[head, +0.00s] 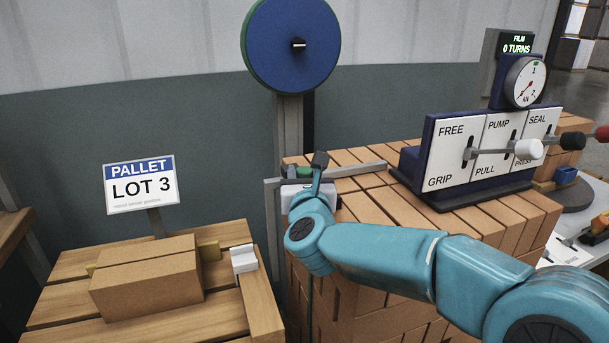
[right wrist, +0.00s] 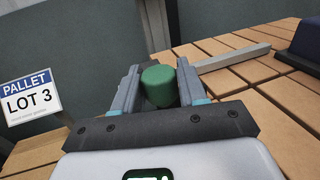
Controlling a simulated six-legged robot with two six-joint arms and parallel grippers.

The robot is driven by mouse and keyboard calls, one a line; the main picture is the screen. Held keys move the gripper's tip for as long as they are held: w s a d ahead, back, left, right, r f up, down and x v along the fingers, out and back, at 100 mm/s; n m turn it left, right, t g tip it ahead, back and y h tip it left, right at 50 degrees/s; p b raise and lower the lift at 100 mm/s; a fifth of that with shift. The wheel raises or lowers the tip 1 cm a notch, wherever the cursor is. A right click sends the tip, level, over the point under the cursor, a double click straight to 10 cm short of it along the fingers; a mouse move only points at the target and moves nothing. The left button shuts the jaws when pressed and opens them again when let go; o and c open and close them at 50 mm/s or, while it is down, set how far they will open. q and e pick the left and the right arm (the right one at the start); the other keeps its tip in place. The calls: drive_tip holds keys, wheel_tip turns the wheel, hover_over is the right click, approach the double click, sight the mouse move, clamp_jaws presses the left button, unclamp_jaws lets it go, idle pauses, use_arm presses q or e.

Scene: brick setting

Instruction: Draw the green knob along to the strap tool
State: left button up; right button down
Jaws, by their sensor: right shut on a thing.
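The green knob (right wrist: 159,88) is between the two fingers of my right gripper (right wrist: 160,73) in the right wrist view, with a finger against each side. In the head view my right gripper (head: 300,172) is at the left edge of the brick stack, where my own wrist mostly hides the knob. The strap tool (head: 480,155) stands on the stack to the right, a dark blue block with white panels marked FREE/GRIP, PUMP/PULL and SEAL/PRESS, levers and a round gauge (head: 525,82). A gap separates my gripper from it. My left gripper is not in view.
A grey bar (head: 352,170) lies on the brick stack (head: 400,210) between my gripper and the tool. A large blue disc (head: 292,45) stands on a post behind. At left, a brown box (head: 147,280) rests on wooden planks by a LOT 3 sign (head: 141,185).

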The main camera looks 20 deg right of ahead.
drive_tip(key=d+b, duration=0.1)
drive_tip(key=d, duration=0.1)
drive_tip(key=d+b, duration=0.2)
drive_tip(key=d, duration=0.1)
drive_tip(key=d+b, duration=0.1)
drive_tip(key=d, duration=0.1)
drive_tip(key=shift+w+d+f+b, duration=0.1)
drive_tip(key=shift+d+f+b, duration=0.05)
drive_tip(key=shift+f+b, duration=0.2)
drive_tip(key=d+b, duration=0.1)
drive_tip(key=d, duration=0.2)
drive_tip(key=d+b, duration=0.1)
drive_tip(key=d, duration=0.2)
drive_tip(key=d+b, duration=0.1)
drive_tip(key=d, duration=0.3)
drive_tip(key=shift+w+r+b, duration=0.2)
drive_tip(key=shift+r+b, duration=0.1)
drive_tip(key=shift+b, duration=0.05)
drive_tip(key=shift+d+r, duration=0.1)
drive_tip(key=shift+d, duration=0.45)
drive_tip(key=c, duration=0.7)
unclamp_jaws()
drive_tip(key=shift+s, duration=0.1)
